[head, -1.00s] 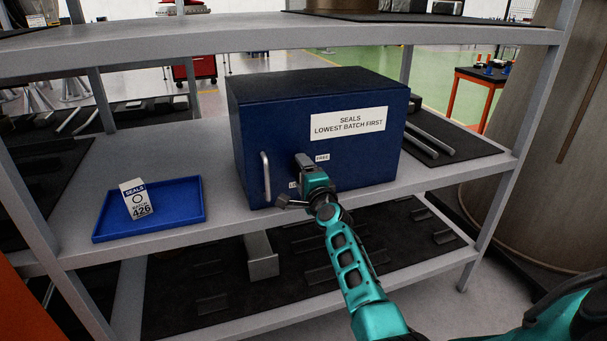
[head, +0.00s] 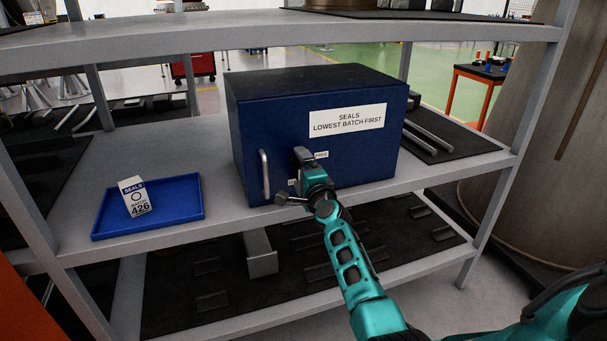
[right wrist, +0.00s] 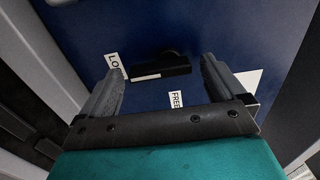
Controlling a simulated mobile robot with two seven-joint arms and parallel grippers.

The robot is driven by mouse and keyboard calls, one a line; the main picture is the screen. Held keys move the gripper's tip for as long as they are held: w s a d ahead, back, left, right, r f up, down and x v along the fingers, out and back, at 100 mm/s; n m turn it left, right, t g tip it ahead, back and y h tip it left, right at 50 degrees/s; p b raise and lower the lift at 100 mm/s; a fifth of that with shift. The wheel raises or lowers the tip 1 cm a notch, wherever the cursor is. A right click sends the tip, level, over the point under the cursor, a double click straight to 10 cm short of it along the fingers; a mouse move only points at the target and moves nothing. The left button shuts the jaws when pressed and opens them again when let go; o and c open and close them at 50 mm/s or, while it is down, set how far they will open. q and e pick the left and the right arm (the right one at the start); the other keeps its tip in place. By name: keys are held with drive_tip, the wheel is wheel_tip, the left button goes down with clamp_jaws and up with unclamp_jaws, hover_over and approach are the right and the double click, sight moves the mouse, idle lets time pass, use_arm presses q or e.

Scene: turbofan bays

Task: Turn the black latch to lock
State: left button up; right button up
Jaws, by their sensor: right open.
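A dark blue box (head: 330,155) stands on the shelf, with a black latch on its front. The latch (right wrist: 175,69) shows in the right wrist view as a black bar with a white stripe on its left part. The bar lies roughly across that view, its left end near a partly hidden label starting "LO" (right wrist: 114,63). A "FREE" label (right wrist: 176,99) is below it there. My right gripper (head: 304,158) is at the box front and hides the latch in the head view. Its fingers are open, one on each side of the latch; contact cannot be told. My left gripper is not in view.
A silver handle (head: 265,174) stands out from the box front, left of my right gripper. A blue tray (head: 185,207) with a white seals carton (head: 135,197), batch 426, lies left of the box. Grey shelf boards run above and below, with posts at the sides.

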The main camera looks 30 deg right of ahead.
drive_tip(key=p+v, duration=0.4)
drive_tip(key=v, duration=0.9)
drive_tip(key=shift+p, duration=0.3)
drive_tip(key=shift+a, duration=0.1)
drive_tip(key=s+a+f+n+g+y, duration=0.3)
drive_tip(key=s+a+f+n, duration=0.4)
drive_tip(key=s+a+n, duration=0.2)
drive_tip(key=s+a+f+n+g+y, duration=0.3)
drive_tip(key=s+a+f+n, duration=0.5)
drive_tip(key=s+n, duration=0.4)
drive_tip(key=shift+a+n+g, duration=0.3)
drive_tip(key=shift+a+n, duration=0.5)
drive_tip(key=shift+n, duration=0.3)
